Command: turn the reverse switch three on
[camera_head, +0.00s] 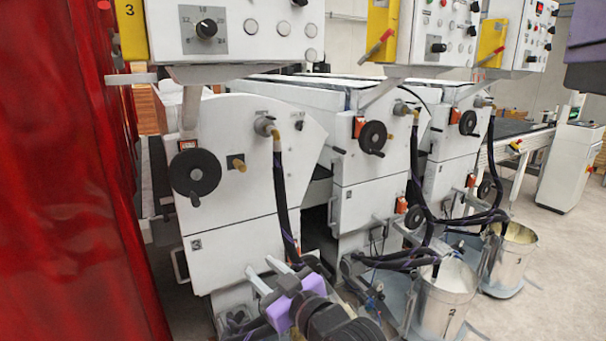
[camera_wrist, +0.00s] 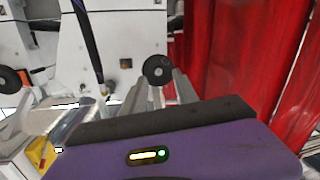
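The nearest control panel (camera_head: 270,40) hangs at the top of the head view, beside a yellow plate marked 3 (camera_head: 131,28). It carries a black rotary knob (camera_head: 207,29) on a numbered dial, several pale round buttons and a second black knob (camera_head: 300,3) cut by the top edge. I cannot read which control is the reverse switch. My gripper (camera_head: 267,276) is low in front of the machine, far below the panel. Its two grey fingers are apart with nothing between them. They also show in the wrist view (camera_wrist: 164,88), pointing toward a black handwheel.
A red curtain (camera_head: 75,180) fills the left side. The near white machine (camera_head: 240,185) has a black handwheel (camera_head: 195,173) and a dark hose. Two similar units stand to its right. A bucket (camera_head: 447,300) marked 2 stands at lower right. Floor at far right is clear.

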